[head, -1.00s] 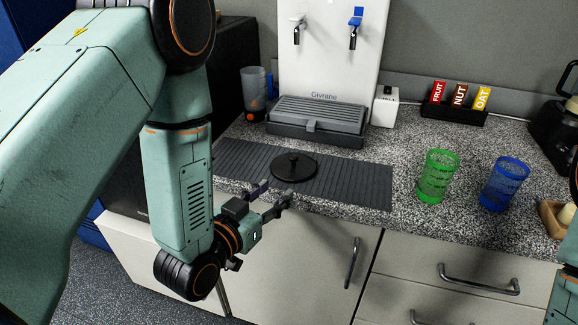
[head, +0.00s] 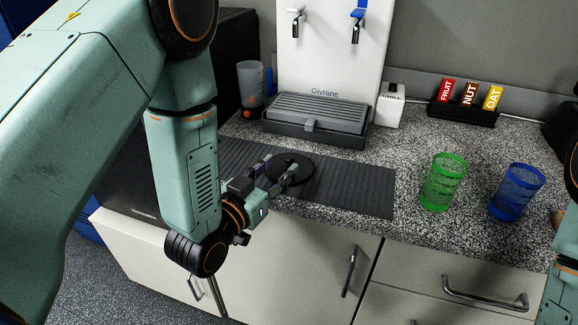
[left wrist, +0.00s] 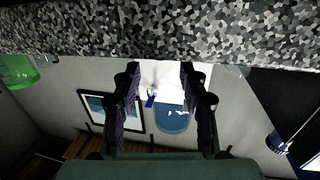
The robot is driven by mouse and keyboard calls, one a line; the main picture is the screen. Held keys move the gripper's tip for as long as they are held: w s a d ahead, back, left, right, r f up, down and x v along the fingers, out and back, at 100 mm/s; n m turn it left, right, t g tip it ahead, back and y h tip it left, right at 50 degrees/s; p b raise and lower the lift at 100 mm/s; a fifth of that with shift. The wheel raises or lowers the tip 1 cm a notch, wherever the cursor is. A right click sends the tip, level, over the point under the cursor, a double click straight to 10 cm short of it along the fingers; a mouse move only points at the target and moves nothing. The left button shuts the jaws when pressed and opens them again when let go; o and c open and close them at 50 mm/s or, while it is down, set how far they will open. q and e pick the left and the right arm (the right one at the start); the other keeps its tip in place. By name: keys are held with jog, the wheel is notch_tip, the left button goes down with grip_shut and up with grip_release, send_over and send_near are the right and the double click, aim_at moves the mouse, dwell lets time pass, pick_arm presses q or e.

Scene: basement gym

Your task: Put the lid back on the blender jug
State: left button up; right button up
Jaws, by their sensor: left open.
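The lid (head: 303,165) is a flat black disc with a small knob, lying on the dark ribbed mat near the counter's front edge in the head view. My left gripper (head: 277,170) is open at the lid, its two fingers overlapping the lid's left and front part in the picture. Whether it touches the lid cannot be told. I cannot clearly identify the blender jug; a dark appliance (head: 563,132) is cut off at the right edge. My right gripper is out of view.
The ribbed mat (head: 355,190) has bare room right of the lid. A green cup (head: 441,184) and a blue cup (head: 515,192) stand farther right.

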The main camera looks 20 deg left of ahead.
aim_at(287, 160)
pick_arm(q)
jog(key=x, duration=0.5)
jog(key=shift+w+f, duration=0.2)
jog(key=shift+r, duration=0.1)
jog(key=shift+w, duration=0.1)
jog(key=c, duration=0.8)
jog(key=shift+c, duration=0.5)
grip_shut()
